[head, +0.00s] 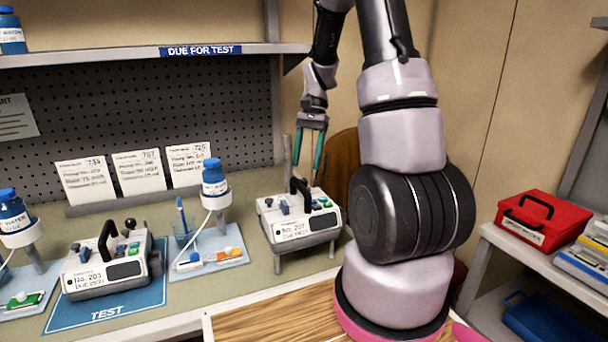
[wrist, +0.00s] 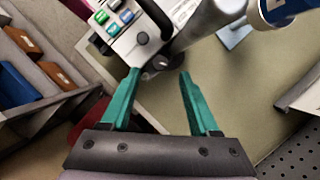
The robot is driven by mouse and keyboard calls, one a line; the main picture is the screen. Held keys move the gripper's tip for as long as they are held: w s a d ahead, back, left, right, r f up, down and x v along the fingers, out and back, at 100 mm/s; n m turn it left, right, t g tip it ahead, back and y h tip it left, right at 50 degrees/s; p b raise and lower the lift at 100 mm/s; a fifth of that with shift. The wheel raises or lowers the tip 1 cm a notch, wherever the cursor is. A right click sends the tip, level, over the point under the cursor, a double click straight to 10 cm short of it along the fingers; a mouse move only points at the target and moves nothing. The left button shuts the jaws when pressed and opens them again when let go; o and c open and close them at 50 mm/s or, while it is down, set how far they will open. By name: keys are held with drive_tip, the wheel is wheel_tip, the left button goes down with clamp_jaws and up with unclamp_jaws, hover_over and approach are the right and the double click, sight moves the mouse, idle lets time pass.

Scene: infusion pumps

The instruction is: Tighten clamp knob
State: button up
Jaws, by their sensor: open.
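A white infusion pump (head: 298,222) with a black handle stands on a small metal stand at the right of the bench, beside an upright grey pole (head: 287,150). In the wrist view the pump (wrist: 118,22) is at the top, with the grey pole (wrist: 205,22) next to it. A small dark clamp knob (wrist: 160,63) shows at the pump's near edge, by the pole. My gripper (wrist: 160,76) is open, its two green fingertips to either side of and just short of the knob. In the head view my gripper (head: 309,162) hangs above and behind the pump; the knob is hidden there.
Another pump (head: 105,268) stands on the blue TEST mat (head: 150,292) at the left. A blue-capped bottle (head: 214,183) on a stand is left of the pole. A shelf (head: 150,55) overhangs the bench. A red case (head: 540,212) sits on the right-hand rack.

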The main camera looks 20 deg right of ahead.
sight(303, 179)
drive_tip(key=shift+x, duration=2.3)
drive_tip(key=shift+c, duration=0.4)
clamp_jaws()
drive_tip(key=shift+m+t+y, duration=0.4)
drive_tip(key=shift+m+t, duration=0.1)
drive_tip(key=shift+m, duration=1.1)
drive_tip(key=shift+o, duration=0.4)
unclamp_jaws()
